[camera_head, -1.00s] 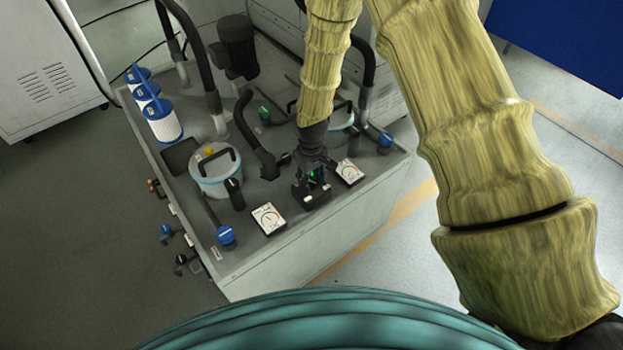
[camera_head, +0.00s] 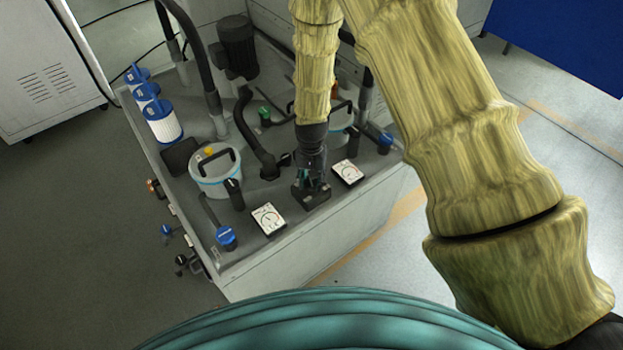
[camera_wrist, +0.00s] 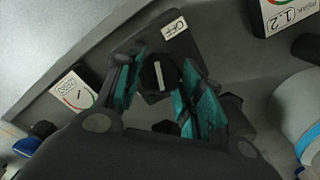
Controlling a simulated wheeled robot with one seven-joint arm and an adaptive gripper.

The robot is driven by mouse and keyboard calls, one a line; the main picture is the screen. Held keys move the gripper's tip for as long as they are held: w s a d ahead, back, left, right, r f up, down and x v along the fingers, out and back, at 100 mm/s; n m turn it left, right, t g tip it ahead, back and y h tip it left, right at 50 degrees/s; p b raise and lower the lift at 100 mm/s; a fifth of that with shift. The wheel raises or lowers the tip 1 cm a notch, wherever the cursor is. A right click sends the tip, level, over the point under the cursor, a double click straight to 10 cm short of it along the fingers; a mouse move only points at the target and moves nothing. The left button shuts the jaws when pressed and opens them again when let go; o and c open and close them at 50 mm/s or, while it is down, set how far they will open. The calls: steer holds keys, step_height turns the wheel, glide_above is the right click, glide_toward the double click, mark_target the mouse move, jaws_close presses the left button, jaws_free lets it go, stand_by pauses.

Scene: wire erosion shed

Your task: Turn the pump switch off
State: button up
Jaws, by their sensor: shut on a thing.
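The pump switch is a black box (camera_head: 314,199) on the front edge of the grey pump bench, between two white dial gauges. In the wrist view its black knob (camera_wrist: 151,80) carries a white line that runs roughly up and down the picture. A white OFF label (camera_wrist: 174,28) sits on the box just above and right of the knob. My gripper (camera_head: 311,183) points down over the box. In the wrist view its teal-padded fingers (camera_wrist: 160,88) stand on either side of the knob, shut on it. The fingers hide part of the box.
Gauges stand left (camera_head: 268,218) and right (camera_head: 348,172) of the switch. A lidded white pot (camera_head: 214,182), a black hose (camera_head: 246,130) and blue valve knobs (camera_head: 226,238) are nearby. White-and-blue filters (camera_head: 162,122) line the bench's left side.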

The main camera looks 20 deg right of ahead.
steer(key=shift+m, duration=0.7)
steer(key=o, duration=1)
step_height(320, 180, up, 12)
stand_by(0.4)
